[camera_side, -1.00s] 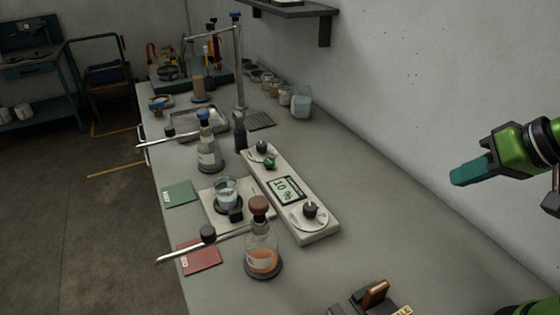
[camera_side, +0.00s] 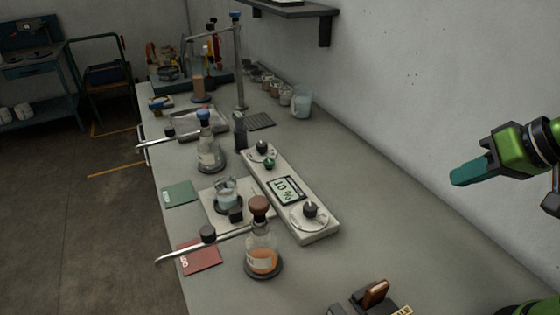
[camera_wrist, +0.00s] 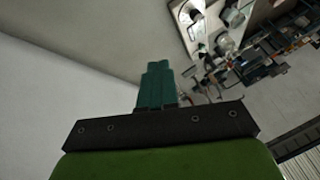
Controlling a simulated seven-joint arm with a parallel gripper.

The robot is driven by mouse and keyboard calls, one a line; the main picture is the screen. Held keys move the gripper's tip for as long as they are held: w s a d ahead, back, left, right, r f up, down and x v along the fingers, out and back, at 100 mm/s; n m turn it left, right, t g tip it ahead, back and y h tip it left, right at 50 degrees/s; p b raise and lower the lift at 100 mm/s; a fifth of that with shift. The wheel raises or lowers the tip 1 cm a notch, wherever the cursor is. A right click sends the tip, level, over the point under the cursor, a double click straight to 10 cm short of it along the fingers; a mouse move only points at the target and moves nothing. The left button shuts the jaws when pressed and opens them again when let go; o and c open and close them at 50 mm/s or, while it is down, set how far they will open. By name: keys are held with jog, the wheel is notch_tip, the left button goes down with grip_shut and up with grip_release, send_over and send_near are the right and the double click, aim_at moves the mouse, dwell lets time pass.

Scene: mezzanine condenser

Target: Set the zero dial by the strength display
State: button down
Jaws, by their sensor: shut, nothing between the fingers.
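A long white instrument box (camera_side: 282,190) lies on the grey bench, with a lit display (camera_side: 286,190) that seems to read 10 %. One dark dial (camera_side: 311,210) on a round scale sits at its near end, and another dark dial (camera_side: 262,147) sits at its far end. A small green knob (camera_side: 269,163) is beside the far dial. I cannot read which dial is the zero dial. My gripper (camera_side: 455,180) is shut and empty, in the air to the right of the box. Its teal fingers (camera_wrist: 156,85) show together in the wrist view.
A stoppered flask with orange liquid (camera_side: 262,252) and a blue-stoppered flask (camera_side: 208,150) stand left of the box, with a beaker (camera_side: 228,195) between. A brown-handled block (camera_side: 374,294) is at the front. The bench right of the box is clear, up to the wall.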

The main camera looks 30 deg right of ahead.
jog(key=c, duration=1.7)
grip_release()
jog(key=o, duration=0.5)
jog(key=shift+w+a+f+g, duration=0.5)
jog(key=shift+a+f, duration=0.15)
jog(key=shift+f, duration=0.05)
jog(key=o, duration=0.5)
jog(key=shift+n+g+y, duration=0.3)
jog(key=shift+n+g, duration=0.4)
jog(key=shift+n, duration=0.2)
jog(key=w, duration=0.1)
jog(key=w+a, duration=0.2)
jog(key=w, duration=0.1)
jog(key=shift+w+r, duration=0.1)
jog(key=shift+r, duration=0.05)
jog(key=shift+c, duration=0.2)
jog(key=n+g+h, duration=0.3)
jog(key=n+g, duration=0.2)
jog(key=n, duration=0.8)
send_over(311, 206)
jog(key=f, duration=0.2)
notch_tip(311, 206, down, 16)
jog(key=shift+f, duration=0.2)
jog(key=shift+c, duration=0.2)
jog(key=c, duration=1)
